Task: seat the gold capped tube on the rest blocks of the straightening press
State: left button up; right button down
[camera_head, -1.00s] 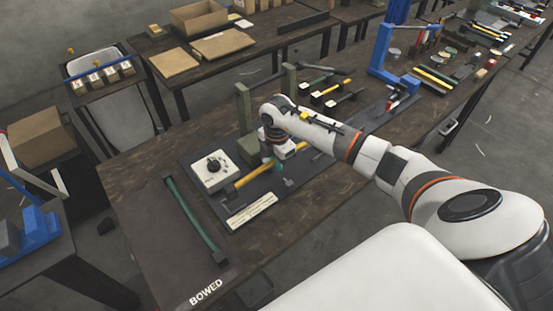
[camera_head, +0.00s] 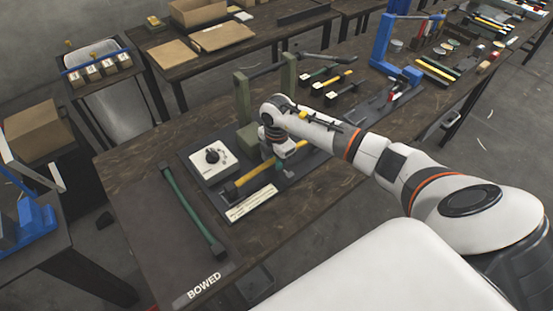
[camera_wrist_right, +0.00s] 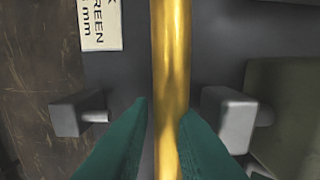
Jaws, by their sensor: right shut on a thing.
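The gold tube (camera_head: 256,177) lies slantwise low over the dark base of the straightening press, its dark cap (camera_head: 230,191) toward the lower left. My right gripper (camera_head: 278,167) is shut on it; in the wrist view the green fingers (camera_wrist_right: 160,125) flank the gold tube (camera_wrist_right: 171,60). A grey block (camera_wrist_right: 80,116) shows left of the tube and another grey block (camera_wrist_right: 228,118) right of it, both apart from it in the picture. I cannot tell whether the tube touches any support. The press's green post (camera_head: 243,100) stands behind the gripper. My left gripper is not in view.
A white dial box (camera_head: 211,160) stands left of the tube, a label plate (camera_head: 251,204) in front. A green tube (camera_head: 190,205) lies in the BOWED tray (camera_head: 165,230). More tools and a blue frame (camera_head: 384,45) stand farther back right.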

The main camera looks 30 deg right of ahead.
jog(key=shift+f+b, duration=0.3)
jog(key=shift+f, duration=0.25)
jog(key=c, duration=1.3)
grip_release()
jog(key=shift+r, duration=0.55)
notch_tip(320, 180, up, 11)
jog(key=shift+s+b, duration=0.1)
jog(key=shift+b, duration=1)
